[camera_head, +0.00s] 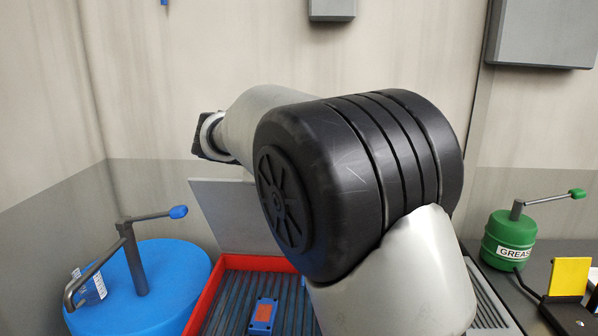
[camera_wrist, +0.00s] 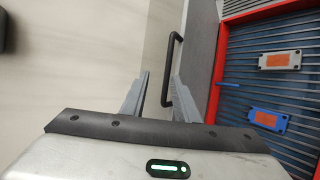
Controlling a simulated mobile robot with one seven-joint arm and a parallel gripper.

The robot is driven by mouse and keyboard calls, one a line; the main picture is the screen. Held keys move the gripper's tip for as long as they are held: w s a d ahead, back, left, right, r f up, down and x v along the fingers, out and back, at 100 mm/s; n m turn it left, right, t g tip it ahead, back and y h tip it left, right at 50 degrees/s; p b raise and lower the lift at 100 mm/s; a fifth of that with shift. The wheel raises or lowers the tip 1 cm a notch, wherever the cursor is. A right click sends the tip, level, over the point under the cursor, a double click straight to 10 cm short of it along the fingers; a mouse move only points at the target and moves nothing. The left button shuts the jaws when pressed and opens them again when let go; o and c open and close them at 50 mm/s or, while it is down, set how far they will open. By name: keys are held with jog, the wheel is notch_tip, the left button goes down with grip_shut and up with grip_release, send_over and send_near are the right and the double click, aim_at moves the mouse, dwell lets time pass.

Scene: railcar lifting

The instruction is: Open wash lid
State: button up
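The wash lid (camera_head: 235,215) is a flat grey panel standing raised at the back of the red-rimmed wash basin (camera_head: 207,300). In the wrist view the lid (camera_wrist: 203,45) rises beside the basin (camera_wrist: 218,75), with a black bar handle (camera_wrist: 171,62) on its face. My gripper (camera_wrist: 160,76) is open, its two grey fingers spread apart. The handle's lower end appears between the fingers, closer to the right one, with a clear gap to the left one. In the head view my arm covers part of the lid and basin, and the fingers cannot be made out.
A blue block (camera_head: 263,316) with an orange label lies on the basin's ribbed floor; a grey labelled block (camera_wrist: 280,60) lies near it. A blue drum (camera_head: 165,285) with a pump lever stands left. A green grease can (camera_head: 508,240) and yellow plate (camera_head: 569,276) stand right.

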jog(key=b+v, duration=0.1)
jog(key=v, duration=0.9)
jog(key=shift+d, duration=0.15)
jog(key=s+d+f+m+g+y, duration=0.1)
jog(key=s+d+f+m+g, duration=0.15)
jog(key=s+d, duration=0.45)
jog(key=s+d+f+m+g+y, duration=0.1)
jog(key=s+d+f+m+g, duration=0.25)
jog(key=d, duration=0.65)
jog(key=s+d+f+m+y, duration=0.1)
jog(key=s+f+m, duration=0.3)
jog(key=s, duration=0.6)
jog(key=s+d+f+m+y, duration=0.2)
jog(key=s+f, duration=0.4)
jog(key=s, duration=0.5)
jog(key=shift+f+m+t+y, duration=0.25)
jog(key=shift+m+y, duration=0.35)
jog(key=shift+m, duration=0.6)
